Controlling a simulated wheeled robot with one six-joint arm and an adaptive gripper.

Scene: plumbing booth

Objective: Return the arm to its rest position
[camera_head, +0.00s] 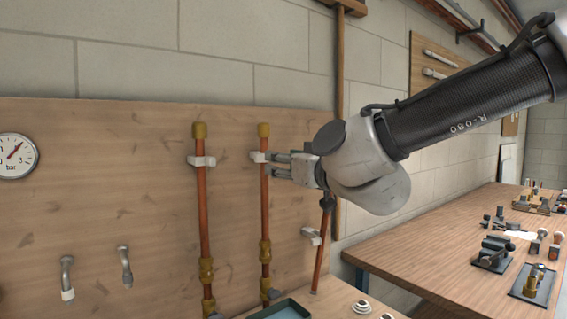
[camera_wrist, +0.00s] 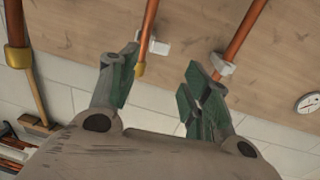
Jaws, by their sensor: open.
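My arm (camera_head: 470,105) reaches in from the upper right of the head view. My gripper (camera_head: 276,164) is at its end, in front of the wooden board, beside the upper part of the middle copper pipe (camera_head: 265,205). In the wrist view, my gripper (camera_wrist: 161,72) has its two green-padded fingers apart with nothing held. The middle pipe (camera_wrist: 148,32) and its brass end show in the gap between the fingers. I cannot tell whether a finger touches the pipe or its white clip (camera_wrist: 155,46).
The left copper pipe (camera_head: 203,215) and a pressure gauge (camera_head: 17,155) are on the board (camera_head: 100,200). A third pipe (camera_head: 321,255) stands below my wrist. A workbench (camera_head: 420,255) with fittings and tools stands at right. A tray (camera_head: 283,311) is at the bottom.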

